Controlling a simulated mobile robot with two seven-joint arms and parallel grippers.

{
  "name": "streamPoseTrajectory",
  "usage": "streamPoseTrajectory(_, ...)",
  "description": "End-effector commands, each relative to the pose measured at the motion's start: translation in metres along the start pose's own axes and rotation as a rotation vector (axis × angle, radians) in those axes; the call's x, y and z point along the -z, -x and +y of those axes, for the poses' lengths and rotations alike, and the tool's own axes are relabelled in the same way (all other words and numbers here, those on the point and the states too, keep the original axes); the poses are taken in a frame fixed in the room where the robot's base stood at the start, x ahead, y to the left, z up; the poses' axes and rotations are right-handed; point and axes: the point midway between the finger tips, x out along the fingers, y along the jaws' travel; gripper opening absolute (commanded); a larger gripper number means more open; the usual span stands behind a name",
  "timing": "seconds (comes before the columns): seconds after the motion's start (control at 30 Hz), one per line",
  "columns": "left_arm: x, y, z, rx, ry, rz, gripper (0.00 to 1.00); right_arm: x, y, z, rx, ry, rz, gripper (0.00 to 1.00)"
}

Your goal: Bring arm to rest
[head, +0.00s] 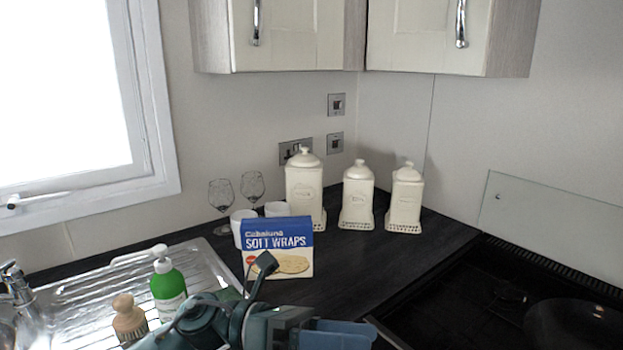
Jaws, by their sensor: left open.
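My left gripper (338,326), teal and blue, is at the bottom middle of the head view, low in front of the counter corner. It is open, and I see nothing between its fingers. Part of my left arm beside it hides the near edge of the counter. A blue and white box of soft wraps (278,238) stands upright just behind it. My right gripper is not in view.
A green soap bottle (167,286) and a wooden brush (129,318) stand by the metal sink drainer (85,295). Two wine glasses (221,195), white cups (243,226) and three cream canisters (356,196) stand behind. A dark hob (470,300) with a pan (575,325) is at right.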

Motion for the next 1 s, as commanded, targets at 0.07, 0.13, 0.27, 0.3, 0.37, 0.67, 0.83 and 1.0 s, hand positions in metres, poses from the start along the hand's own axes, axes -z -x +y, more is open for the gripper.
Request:
streamPoseTrajectory(0.07,-0.005,0.003,0.007,0.013,0.207,-0.226,0.52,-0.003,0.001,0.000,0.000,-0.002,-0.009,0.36)
streamPoseTrajectory(0.13,-0.009,0.014,0.018,0.015,0.394,-0.422,0.52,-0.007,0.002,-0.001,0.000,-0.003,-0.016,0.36)
streamPoseTrajectory(0.27,0.002,0.051,0.051,0.010,0.758,-0.782,0.52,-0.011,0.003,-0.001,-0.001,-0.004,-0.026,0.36)
streamPoseTrajectory(0.3,0.011,0.065,0.062,0.007,0.874,-0.893,0.52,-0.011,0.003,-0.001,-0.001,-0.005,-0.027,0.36)
streamPoseTrajectory(0.37,0.031,0.088,0.079,0.000,1.046,-1.059,0.52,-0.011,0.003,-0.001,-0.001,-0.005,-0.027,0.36)
streamPoseTrajectory(0.67,0.213,0.187,0.116,-0.049,1.813,-1.838,0.52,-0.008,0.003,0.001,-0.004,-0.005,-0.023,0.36)
streamPoseTrajectory(0.83,0.290,0.205,0.101,-0.073,2.032,-2.100,0.52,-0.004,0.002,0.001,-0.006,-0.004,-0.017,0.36)
streamPoseTrajectory(1.0,0.318,0.210,0.092,-0.084,2.106,-2.197,0.52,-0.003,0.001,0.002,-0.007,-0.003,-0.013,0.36)
